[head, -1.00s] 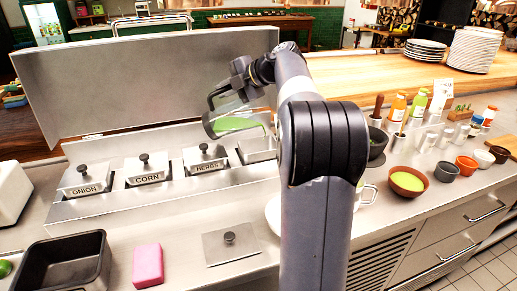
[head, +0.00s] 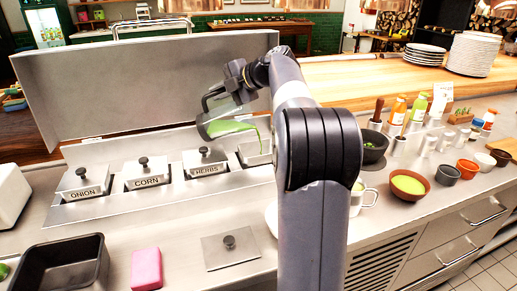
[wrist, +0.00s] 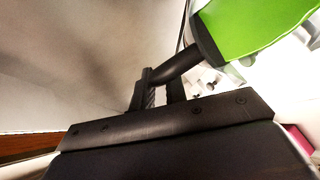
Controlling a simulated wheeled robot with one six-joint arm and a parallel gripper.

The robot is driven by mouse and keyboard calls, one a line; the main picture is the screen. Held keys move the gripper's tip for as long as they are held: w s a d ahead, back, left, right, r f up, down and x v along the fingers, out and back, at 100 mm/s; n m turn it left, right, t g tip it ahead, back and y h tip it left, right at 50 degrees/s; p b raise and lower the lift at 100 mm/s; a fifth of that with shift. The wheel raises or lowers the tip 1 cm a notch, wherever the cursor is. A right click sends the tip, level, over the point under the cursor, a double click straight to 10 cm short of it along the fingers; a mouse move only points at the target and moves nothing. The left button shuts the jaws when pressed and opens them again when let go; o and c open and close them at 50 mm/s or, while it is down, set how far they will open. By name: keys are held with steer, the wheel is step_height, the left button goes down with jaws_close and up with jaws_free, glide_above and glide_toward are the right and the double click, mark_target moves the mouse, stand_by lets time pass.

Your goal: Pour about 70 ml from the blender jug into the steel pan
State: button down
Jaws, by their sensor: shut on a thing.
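The blender jug (head: 222,128) is a clear vessel with green liquid, tipped well over to the right above the rail of inset containers. The steel pan (head: 250,158) is the open inset container right of the herbs lid, below the jug's mouth. Green shows at the jug's lower right rim and over the pan; how much is in the pan I cannot tell. My gripper (head: 232,80) is shut on the jug's dark handle. In the wrist view my gripper (wrist: 158,92) holds that handle, with the jug's green contents (wrist: 255,25) at upper right.
Lidded containers marked onion (head: 84,182), corn (head: 145,172) and herbs (head: 205,162) stand left of the pan. A tall steel panel (head: 150,85) rises behind. A loose lid (head: 230,250), pink sponge (head: 146,269) and black tub (head: 62,265) lie in front. Bowls and bottles stand at right.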

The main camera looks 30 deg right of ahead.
steer(key=shift+w+a+r, duration=0.1)
steer(key=shift+a, duration=0.35)
stand_by(0.4)
steer(key=shift+d+y+b, duration=0.2)
steer(key=shift+y+b, duration=0.1)
steer(key=shift+b, duration=0.65)
stand_by(1.4)
